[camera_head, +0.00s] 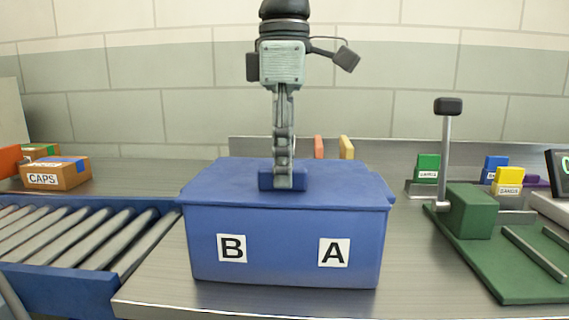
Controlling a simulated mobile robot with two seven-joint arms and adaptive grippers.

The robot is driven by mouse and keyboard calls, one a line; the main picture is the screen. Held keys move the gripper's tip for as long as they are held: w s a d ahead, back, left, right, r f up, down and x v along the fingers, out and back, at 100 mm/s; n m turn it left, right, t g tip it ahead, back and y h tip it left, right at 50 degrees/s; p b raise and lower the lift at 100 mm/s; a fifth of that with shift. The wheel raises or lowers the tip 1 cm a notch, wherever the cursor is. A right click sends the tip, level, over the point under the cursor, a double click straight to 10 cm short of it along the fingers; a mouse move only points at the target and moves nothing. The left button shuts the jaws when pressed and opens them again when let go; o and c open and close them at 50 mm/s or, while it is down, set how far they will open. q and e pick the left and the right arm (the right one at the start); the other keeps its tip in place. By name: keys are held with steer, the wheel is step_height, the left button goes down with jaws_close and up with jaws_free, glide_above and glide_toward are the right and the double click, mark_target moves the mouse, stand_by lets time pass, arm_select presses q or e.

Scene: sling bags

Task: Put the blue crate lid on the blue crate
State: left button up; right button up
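The blue crate (285,250) stands on the metal table with labels B and A on its front. The blue crate lid (230,177) lies over the crate's top, its front edge along the crate's front rim; I cannot tell if it is fully seated. A blue block handle (265,181) sits on the lid's middle. My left gripper (283,181) points straight down at the handle, seen edge-on, with one finger in front of it. The far finger is hidden, so its grip is unclear. My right gripper is not in view.
A roller conveyor (80,238) with a blue frame lies left, with a CAPS box (55,173) behind it. A green fixture (470,213) with an upright post (446,150) stands right. Small coloured boxes (508,180) stand behind it. The table (420,285) is bare between crate and fixture.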

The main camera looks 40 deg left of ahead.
arm_select(q)
step_height(320, 180, up, 12)
steer(key=p, duration=0.1)
steer(key=shift+f, duration=0.15)
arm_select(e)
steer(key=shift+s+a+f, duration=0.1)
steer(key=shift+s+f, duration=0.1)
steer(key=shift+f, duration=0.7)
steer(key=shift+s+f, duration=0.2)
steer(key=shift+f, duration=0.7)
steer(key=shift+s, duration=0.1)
